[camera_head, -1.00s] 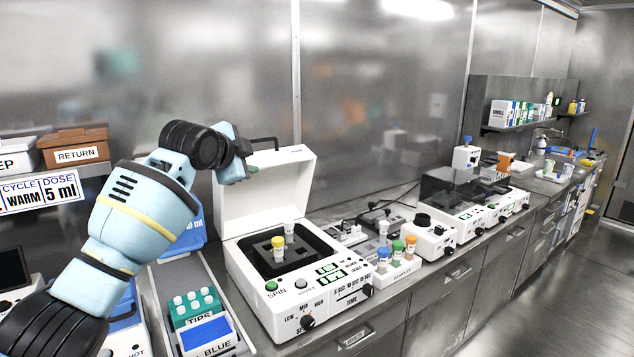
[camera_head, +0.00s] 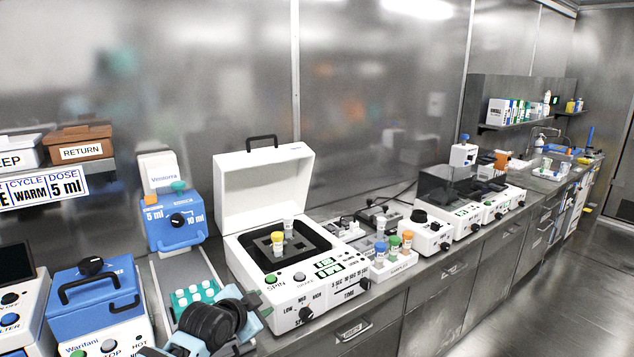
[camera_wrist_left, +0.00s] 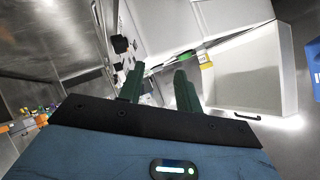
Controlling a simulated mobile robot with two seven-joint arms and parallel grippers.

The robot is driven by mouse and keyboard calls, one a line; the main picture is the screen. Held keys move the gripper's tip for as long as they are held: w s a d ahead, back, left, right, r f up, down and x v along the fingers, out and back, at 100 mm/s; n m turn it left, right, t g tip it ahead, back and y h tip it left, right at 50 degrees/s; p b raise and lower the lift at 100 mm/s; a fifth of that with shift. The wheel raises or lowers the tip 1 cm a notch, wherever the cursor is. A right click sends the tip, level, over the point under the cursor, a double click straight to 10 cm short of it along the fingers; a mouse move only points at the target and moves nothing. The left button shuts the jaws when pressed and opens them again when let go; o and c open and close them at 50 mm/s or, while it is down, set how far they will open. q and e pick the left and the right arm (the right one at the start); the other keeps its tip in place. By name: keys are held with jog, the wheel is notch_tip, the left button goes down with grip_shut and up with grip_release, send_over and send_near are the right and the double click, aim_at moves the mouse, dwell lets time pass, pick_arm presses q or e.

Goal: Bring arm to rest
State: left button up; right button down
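My left arm is low at the bottom of the head view, in front of the centrifuge. Its dark wrist joint and light blue left gripper (camera_head: 258,306) show there; the fingertips are hard to make out. In the left wrist view, the two dark green fingers of the left gripper (camera_wrist_left: 157,82) stand apart with nothing between them. The white centrifuge (camera_head: 236,262) has its lid (camera_head: 262,190) raised. A yellow-capped tube (camera_head: 277,242) and a white-capped tube (camera_head: 288,228) stand in its rotor. My right gripper is not in view.
A green tip rack (camera_head: 193,296) lies behind my wrist, partly covered. A blue-topped machine (camera_head: 95,290) is at the left. A sample rack (camera_head: 393,266) with several capped tubes stands right of the centrifuge. The floor at the right is clear.

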pick_arm(q)
jog(key=s+a+f+n+g, duration=0.15)
jog(key=s+f+n, duration=0.35)
jog(key=s+f, duration=1.7)
jog(key=s+a+f+n+y, duration=0.1)
jog(key=s+a+n, duration=0.1)
jog(key=s, duration=1.1)
jog(key=s+a+f+n+g+y, duration=0.1)
jog(key=s+a+f+n, duration=0.1)
jog(key=s, duration=1.1)
jog(key=shift+s+a+f+n, duration=0.25)
jog(key=shift+a+n, duration=0.15)
jog(key=shift+a, duration=0.35)
